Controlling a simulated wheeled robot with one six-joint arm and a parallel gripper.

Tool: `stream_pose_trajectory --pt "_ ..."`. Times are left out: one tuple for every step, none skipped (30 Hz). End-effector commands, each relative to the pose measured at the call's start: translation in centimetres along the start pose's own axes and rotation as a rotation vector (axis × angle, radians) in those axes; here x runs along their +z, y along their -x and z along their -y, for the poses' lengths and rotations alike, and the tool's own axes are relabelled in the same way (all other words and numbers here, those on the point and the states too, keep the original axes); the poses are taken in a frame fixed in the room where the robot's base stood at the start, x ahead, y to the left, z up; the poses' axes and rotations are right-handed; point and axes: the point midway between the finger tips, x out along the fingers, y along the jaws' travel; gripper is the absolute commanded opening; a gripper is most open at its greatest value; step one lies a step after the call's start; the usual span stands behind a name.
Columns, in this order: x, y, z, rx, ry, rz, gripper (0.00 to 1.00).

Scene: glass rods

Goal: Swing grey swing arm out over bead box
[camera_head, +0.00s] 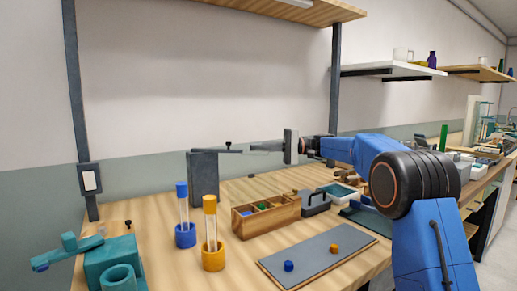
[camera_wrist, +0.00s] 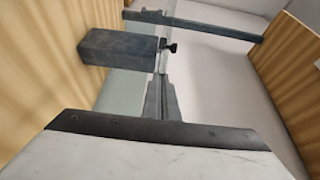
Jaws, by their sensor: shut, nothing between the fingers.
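The grey stand (camera_head: 203,180) is an upright block at the back of the bench. The thin grey swing arm (camera_head: 215,151) lies across its top, with a small dark knob (camera_head: 228,144). The wooden bead box (camera_head: 265,217), with green and blue in its compartments, stands in front and to the right. My gripper (camera_head: 252,148) points left, its shut, empty fingers just right of the arm's end; I cannot tell if they touch. In the wrist view, the stand (camera_wrist: 115,48) and knob (camera_wrist: 170,47) lie beyond my fingertips (camera_wrist: 162,78); the arm is hard to make out.
A blue-capped tube (camera_head: 184,215) and an orange one (camera_head: 211,235) stand left of the bead box. A teal stand (camera_head: 115,258) is at front left. A grey mat (camera_head: 310,262) with blue and orange pieces lies in front. A grey handled item (camera_head: 315,203) sits right of the box.

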Motion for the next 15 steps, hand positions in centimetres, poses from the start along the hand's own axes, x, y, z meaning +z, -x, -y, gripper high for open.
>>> stream_pose_trajectory --pt "0.3 0.0 0.0 0.000 -0.001 -0.009 0.00" --pt "0.5 0.0 0.1 0.000 0.000 -0.015 0.00" --pt "0.8 0.0 0.1 0.000 0.000 -0.027 0.00" --pt "1.0 0.0 0.1 0.000 0.001 -0.036 0.00" --pt "1.2 0.0 0.1 0.000 0.000 -0.046 0.00" --pt "1.6 0.0 0.1 0.000 0.000 -0.060 0.00" --pt "1.9 0.0 0.1 0.000 -0.001 -0.073 0.00" --pt "2.2 0.0 0.1 0.000 0.000 -0.084 0.00" --pt "2.6 0.0 0.1 0.000 0.001 -0.103 0.00" --pt "2.9 0.0 0.1 -0.001 0.000 -0.116 0.00" --pt "3.3 0.0 0.1 -0.001 0.000 -0.131 0.00" --pt "3.7 -0.1 0.1 -0.001 0.000 -0.150 0.00" --pt "4.0 -0.1 0.1 0.000 0.000 -0.166 0.00" --pt "4.4 -0.2 0.1 0.000 0.001 -0.180 0.00" --pt "4.8 -0.2 0.1 0.000 0.000 -0.201 0.00"
